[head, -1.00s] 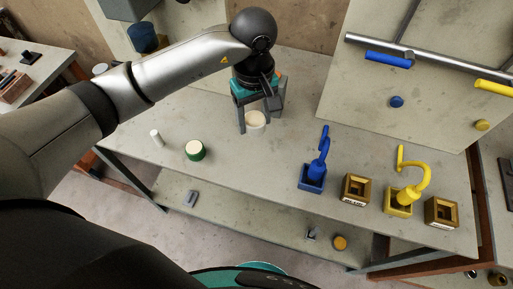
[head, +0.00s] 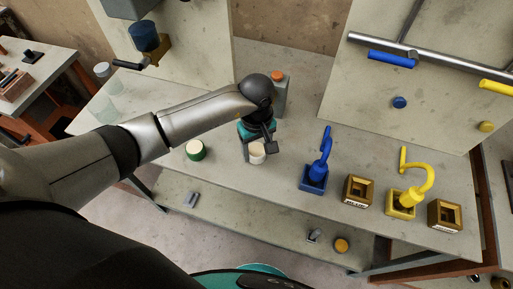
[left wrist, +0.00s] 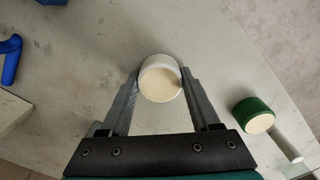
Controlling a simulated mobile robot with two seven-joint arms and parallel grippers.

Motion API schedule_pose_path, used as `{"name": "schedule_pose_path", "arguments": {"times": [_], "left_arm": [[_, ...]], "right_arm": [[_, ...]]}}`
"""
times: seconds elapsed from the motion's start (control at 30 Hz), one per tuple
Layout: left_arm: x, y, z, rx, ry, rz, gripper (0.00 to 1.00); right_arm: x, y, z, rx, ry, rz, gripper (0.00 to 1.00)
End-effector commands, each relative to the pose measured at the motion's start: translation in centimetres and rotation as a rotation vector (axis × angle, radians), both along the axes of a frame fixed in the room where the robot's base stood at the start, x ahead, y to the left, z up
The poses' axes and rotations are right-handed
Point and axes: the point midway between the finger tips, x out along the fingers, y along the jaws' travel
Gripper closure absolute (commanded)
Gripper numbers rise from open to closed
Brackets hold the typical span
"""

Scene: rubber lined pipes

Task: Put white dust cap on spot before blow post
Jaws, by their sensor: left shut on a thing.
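The white dust cap (head: 257,152) is a short, pale round cap. My left gripper (head: 256,146) is shut on it over the front middle of the workbench. In the left wrist view, the cap (left wrist: 160,80) sits between the two fingertips, with its round face showing. I cannot tell how far it is above the bench. To its right stands a blue hooked post (head: 320,160) in a blue square base. Beside that is a brown square block (head: 358,190) with an opening and a label too small to read surely. My right gripper is not in view.
A yellow hooked post (head: 404,197) and another brown block (head: 444,214) stand farther right. A green-sided round cap (head: 195,151) lies to the left, near my arm. Bench between gripper and blue post is clear.

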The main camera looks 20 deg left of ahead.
Motion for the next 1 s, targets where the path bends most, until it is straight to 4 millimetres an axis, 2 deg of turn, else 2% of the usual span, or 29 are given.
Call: {"name": "schedule_pose_path", "arguments": {"times": [0.17, 0.2, 0.43, 0.47, 0.83, 1.0], "left_arm": [[0.1, 0.0, -0.3, 0.001, -0.001, 0.0, 0.98], [0.0, 0.0, -0.4, 0.001, -0.001, 0.0, 0.36], [0.0, 0.0, -0.2, 0.001, 0.001, 0.0, 0.1], [0.0, 0.0, -0.2, 0.001, 0.001, 0.0, 0.07], [0.0, 0.0, 0.3, 0.0, 0.001, 0.001, 0.07], [0.2, 0.1, 3.4, 0.001, -0.006, -0.001, 0.07]], "right_arm": [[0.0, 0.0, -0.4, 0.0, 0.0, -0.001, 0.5], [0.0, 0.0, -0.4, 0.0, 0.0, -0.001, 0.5], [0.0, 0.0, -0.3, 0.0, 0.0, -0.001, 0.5], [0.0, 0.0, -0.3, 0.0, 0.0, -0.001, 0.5], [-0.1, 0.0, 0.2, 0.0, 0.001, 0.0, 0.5], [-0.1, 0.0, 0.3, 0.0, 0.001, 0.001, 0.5]]}}
